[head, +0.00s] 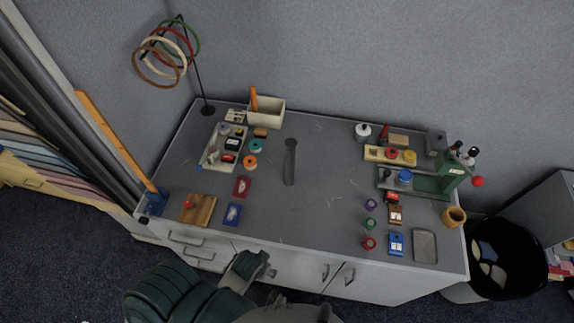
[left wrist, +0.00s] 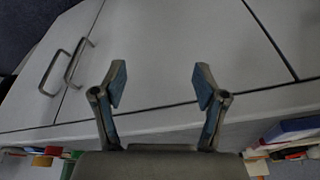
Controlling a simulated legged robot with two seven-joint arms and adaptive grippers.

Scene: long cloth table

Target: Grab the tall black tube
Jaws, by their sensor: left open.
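The tall black tube (head: 290,163) stands near the middle of the grey table top in the head view, with clear surface around it. It does not show in the left wrist view. My left gripper (head: 265,263) is in front of the table's near edge, low and apart from the tube. In the left wrist view my left gripper (left wrist: 160,84) is open, with its two fingers spread and nothing between them. White cabinet fronts lie beyond the fingers. My right gripper is not seen in either view.
Left of the tube are tape rolls (head: 250,161), a tray (head: 211,158) and a wooden block (head: 198,209). Right are spools (head: 370,223), a green machine (head: 455,170) and a metal tray (head: 424,246). A ring stand (head: 199,80) rises at back left. The table's near middle is clear.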

